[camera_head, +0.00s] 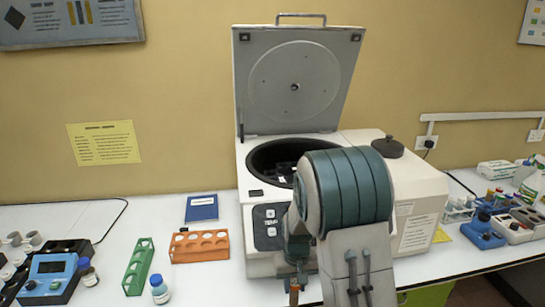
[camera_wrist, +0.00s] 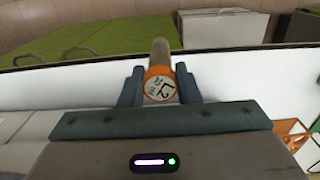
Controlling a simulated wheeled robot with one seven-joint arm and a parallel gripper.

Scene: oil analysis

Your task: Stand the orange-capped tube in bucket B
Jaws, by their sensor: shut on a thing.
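In the wrist view, my gripper (camera_wrist: 160,92) is shut on the orange-capped tube (camera_wrist: 160,56). The cap faces the camera and bears a white label with dark marks; the tube's body points away between the fingers. In the head view, my arm stands in front of the centrifuge (camera_head: 263,217), and its gripper end is low at the centrifuge's front, largely hard to make out. The centrifuge lid (camera_head: 296,88) is open. Dark shapes show inside the bowl (camera_head: 262,160), partly hidden by my arm. I cannot tell which of them is bucket B.
An orange rack (camera_head: 200,246) and a green rack (camera_head: 138,266) stand left of the centrifuge, with small bottles (camera_head: 159,290) nearby. A blue device (camera_head: 48,278) is at the far left. A dark knob (camera_head: 388,147) tops the housing's right side. More lab items crowd the right counter.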

